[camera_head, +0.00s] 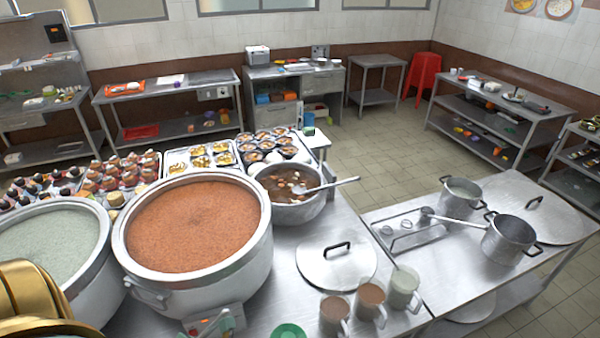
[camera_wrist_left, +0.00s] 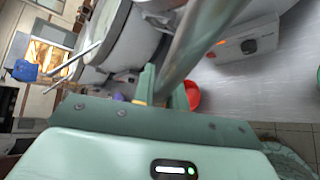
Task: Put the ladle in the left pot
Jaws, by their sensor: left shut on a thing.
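The ladle shows as a metal rod (camera_wrist_left: 192,45) in the left wrist view, running up past the top edge; its bowl is out of sight. My left gripper (camera_wrist_left: 164,88) is shut on this rod, with a green finger on each side. The left pot (camera_head: 96,268) is a wide metal stockpot of pale grey-green congee at the left edge of the head view. A second stockpot (camera_head: 258,262) of orange congee stands just right of it. My right gripper is not in view.
A smaller pot (camera_head: 297,212) of brown soup holds another ladle (camera_head: 340,183). A flat lid (camera_head: 335,268) and several mugs (camera_head: 370,302) stand on the counter to the right. Trays of small food cups (camera_head: 122,172) lie behind the stockpots. A burner box (camera_wrist_left: 240,42) is near my left gripper.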

